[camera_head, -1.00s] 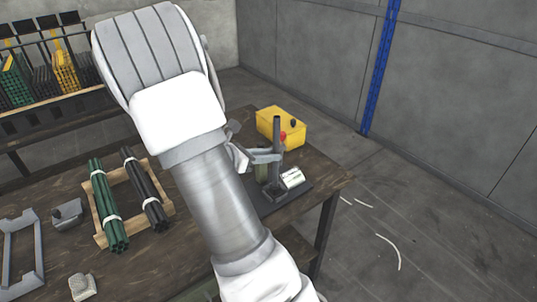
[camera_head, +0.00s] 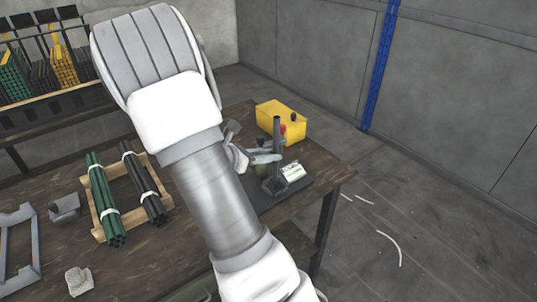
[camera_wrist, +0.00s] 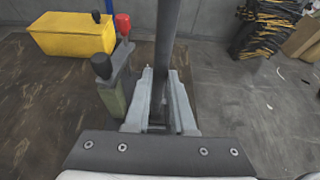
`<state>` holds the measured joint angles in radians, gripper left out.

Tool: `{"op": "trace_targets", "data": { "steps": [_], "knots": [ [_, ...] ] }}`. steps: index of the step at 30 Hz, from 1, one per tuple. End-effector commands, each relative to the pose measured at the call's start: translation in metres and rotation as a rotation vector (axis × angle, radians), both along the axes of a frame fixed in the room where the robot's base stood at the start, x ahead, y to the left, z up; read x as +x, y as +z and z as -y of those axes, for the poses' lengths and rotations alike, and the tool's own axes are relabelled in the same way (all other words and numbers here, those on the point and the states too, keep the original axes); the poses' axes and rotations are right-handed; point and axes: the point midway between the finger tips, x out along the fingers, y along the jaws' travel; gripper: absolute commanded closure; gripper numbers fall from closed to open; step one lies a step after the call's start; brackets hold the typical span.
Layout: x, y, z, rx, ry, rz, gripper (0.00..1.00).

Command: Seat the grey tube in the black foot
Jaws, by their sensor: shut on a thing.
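The grey tube (camera_head: 277,131) stands upright, dark and slim, near the right end of the workbench. My gripper (camera_head: 267,157) is shut on it part way up. In the wrist view the tube (camera_wrist: 167,35) rises between the two grey fingers of my gripper (camera_wrist: 162,78). The black foot (camera_head: 275,186) is a small dark block at the tube's lower end in the head view. I cannot tell whether the tube is inside the foot or just above it. In the wrist view the fingers and wrist plate hide the foot.
A yellow box (camera_head: 283,121) stands behind the tube. A lever with a black knob (camera_wrist: 101,67) and a red knob (camera_wrist: 123,25) are close on the left. A silver cylinder (camera_head: 293,171) lies right of the foot. Tube bundles (camera_head: 104,200) lie on a wooden rack at left.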

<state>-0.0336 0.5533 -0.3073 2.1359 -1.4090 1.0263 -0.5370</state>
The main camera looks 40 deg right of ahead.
Motion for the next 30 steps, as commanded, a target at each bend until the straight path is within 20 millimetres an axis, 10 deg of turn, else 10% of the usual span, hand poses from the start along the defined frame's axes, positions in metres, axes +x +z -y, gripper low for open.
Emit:
{"op": "trace_targets", "data": {
  "steps": [2, 3, 8, 20, 30],
  "knots": [
    [0.000, -0.003, 0.000, 0.000, 0.000, 0.000, 1.00],
    [0.000, -0.001, 0.000, 0.000, 0.000, 0.000, 0.70],
    [0.000, -0.001, 0.000, 0.000, 0.000, 0.000, 0.42],
    [0.001, 0.002, -0.007, 0.001, 0.002, 0.001, 0.42],
    [0.009, 0.031, -0.073, 0.001, 0.005, 0.002, 0.42]
  ]
}}
